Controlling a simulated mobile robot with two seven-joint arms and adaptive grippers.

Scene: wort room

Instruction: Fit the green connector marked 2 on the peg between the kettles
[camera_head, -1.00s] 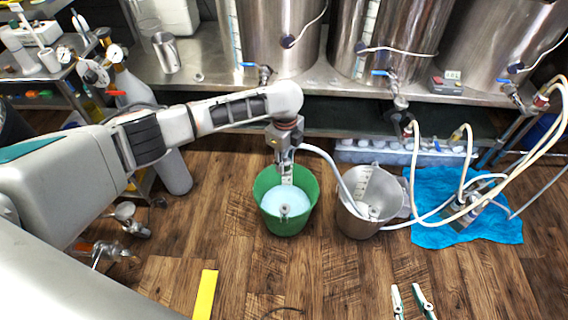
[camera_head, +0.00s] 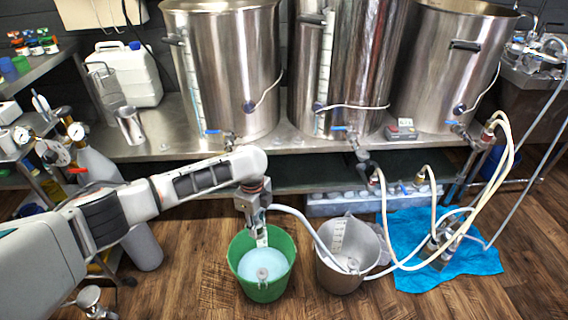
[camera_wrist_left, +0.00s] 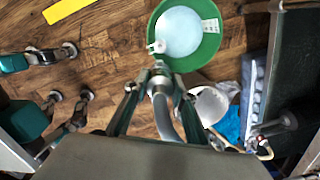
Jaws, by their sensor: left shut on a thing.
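My left gripper (camera_head: 259,236) points down over the green bucket and is shut on the fitting at the end of a pale hose (camera_head: 290,211). In the left wrist view the held metal fitting (camera_wrist_left: 158,80) sits between the fingertips, with the hose (camera_wrist_left: 164,118) running back from it. In the head view the hose runs on to the steel bucket. The kettles (camera_head: 235,70) stand on the bench, with another kettle (camera_head: 340,70) beside the first. I cannot make out the green connector marked 2 or the peg. My right gripper is not clearly in view.
The green bucket (camera_head: 287,279) holds pale blue liquid. The steel bucket (camera_head: 331,282) stands to its right. A blue cloth (camera_head: 478,264) lies under pump-like metal parts and several hoses. Gas bottles and a shelf crowd the left. The steel bench edge (camera_head: 290,147) lies beyond the gripper.

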